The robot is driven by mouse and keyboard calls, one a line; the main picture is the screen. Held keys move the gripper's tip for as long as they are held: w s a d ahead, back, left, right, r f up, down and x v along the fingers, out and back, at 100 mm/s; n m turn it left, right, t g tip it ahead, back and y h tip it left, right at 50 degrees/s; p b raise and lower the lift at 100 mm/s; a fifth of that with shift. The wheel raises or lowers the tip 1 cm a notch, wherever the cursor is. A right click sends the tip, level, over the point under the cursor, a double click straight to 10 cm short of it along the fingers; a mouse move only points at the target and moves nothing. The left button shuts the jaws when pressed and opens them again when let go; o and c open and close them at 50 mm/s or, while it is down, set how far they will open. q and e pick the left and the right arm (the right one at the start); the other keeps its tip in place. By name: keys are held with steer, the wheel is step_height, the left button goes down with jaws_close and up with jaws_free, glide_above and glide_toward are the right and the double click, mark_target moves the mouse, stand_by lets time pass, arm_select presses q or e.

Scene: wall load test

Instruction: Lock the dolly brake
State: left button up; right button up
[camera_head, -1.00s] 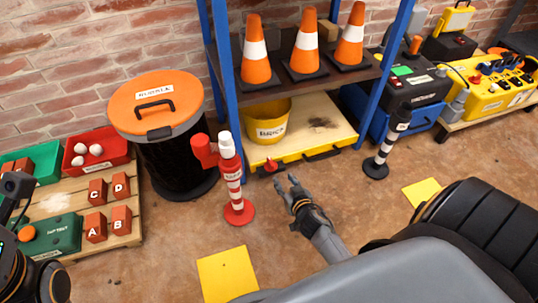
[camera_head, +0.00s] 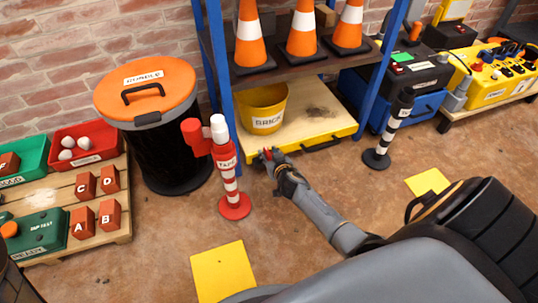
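The dolly (camera_head: 338,121) is a low wooden platform with a yellow front edge, under the blue shelf. It carries a yellow bucket (camera_head: 262,108). A small red part, apparently the brake (camera_head: 268,154), sits low at the dolly's front left corner. My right gripper (camera_head: 268,157) reaches in from the lower right and is at this red part, partly covering it. Whether it touches the red part, and whether its fingers are open or shut, is too small to tell. My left gripper is not in view.
A red-and-white post (camera_head: 229,179) stands close left of my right gripper. The black bin (camera_head: 169,155) with its orange lid is behind it. Traffic cones (camera_head: 302,31) stand on the shelf. A black-and-white post (camera_head: 386,140) stands right of the dolly. Open floor lies in front.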

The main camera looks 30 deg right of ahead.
jaws_close()
